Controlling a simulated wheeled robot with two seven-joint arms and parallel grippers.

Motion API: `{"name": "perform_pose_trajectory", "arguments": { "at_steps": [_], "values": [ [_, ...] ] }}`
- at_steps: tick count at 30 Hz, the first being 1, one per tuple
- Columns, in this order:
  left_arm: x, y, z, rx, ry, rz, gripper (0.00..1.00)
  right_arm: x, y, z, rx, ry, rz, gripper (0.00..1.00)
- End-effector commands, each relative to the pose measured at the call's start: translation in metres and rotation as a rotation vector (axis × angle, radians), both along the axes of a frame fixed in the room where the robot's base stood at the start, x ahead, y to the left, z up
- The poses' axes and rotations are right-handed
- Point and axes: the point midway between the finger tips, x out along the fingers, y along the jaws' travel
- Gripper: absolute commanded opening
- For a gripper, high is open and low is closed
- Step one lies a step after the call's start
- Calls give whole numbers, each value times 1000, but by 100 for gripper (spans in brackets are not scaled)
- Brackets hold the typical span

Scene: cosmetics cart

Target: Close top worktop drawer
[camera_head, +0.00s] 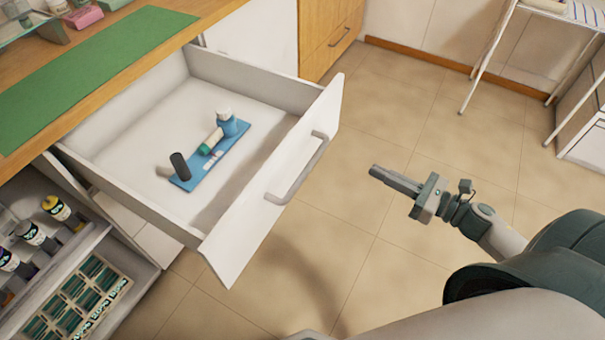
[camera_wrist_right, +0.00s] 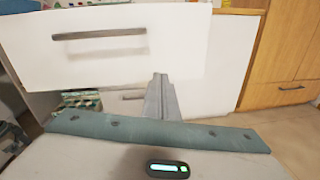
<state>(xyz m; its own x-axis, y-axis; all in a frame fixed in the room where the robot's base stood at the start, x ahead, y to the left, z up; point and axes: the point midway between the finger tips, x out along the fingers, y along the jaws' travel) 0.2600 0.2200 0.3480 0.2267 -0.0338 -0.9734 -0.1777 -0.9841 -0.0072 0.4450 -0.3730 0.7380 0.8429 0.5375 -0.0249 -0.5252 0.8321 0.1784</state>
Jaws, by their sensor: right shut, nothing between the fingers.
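The top worktop drawer (camera_head: 190,205) is pulled far out from under the wooden worktop in the head view. Its white front (camera_head: 238,232) carries a grey bar handle (camera_head: 298,170). The drawer front also shows in the right wrist view (camera_wrist_right: 165,65), with the handle (camera_wrist_right: 98,34) at its upper left. Inside lies a blue mat (camera_head: 222,160) with a blue bottle and small cosmetics. My right gripper (camera_head: 373,171) is shut and empty, to the right of the drawer front and apart from it. It also shows in the right wrist view (camera_wrist_right: 160,78). My left gripper is not in view.
The worktop (camera_head: 165,47) bears a green mat (camera_head: 90,75). Below left is an open shelf with bottles (camera_head: 56,208) and a tray of boxed items (camera_head: 75,300). A wooden cabinet (camera_head: 325,30) and a metal-legged table (camera_head: 488,60) stand behind. The floor (camera_head: 340,255) beside the drawer is clear.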

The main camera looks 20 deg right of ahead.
Motion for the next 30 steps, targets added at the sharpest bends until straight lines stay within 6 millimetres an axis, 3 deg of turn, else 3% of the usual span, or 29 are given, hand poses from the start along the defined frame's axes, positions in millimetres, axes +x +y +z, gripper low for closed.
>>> {"name": "perform_pose_trajectory", "arguments": {
  "at_steps": [6, 17, 30],
  "values": [
    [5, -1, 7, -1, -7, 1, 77, -9, 21, 24, -137, -127, 100, 0],
    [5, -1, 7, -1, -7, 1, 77, -8, 21, 25, -136, -127, 98, 0],
    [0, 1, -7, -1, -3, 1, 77, 20, 42, 27, -134, -128, 99, 0]
  ]
}}
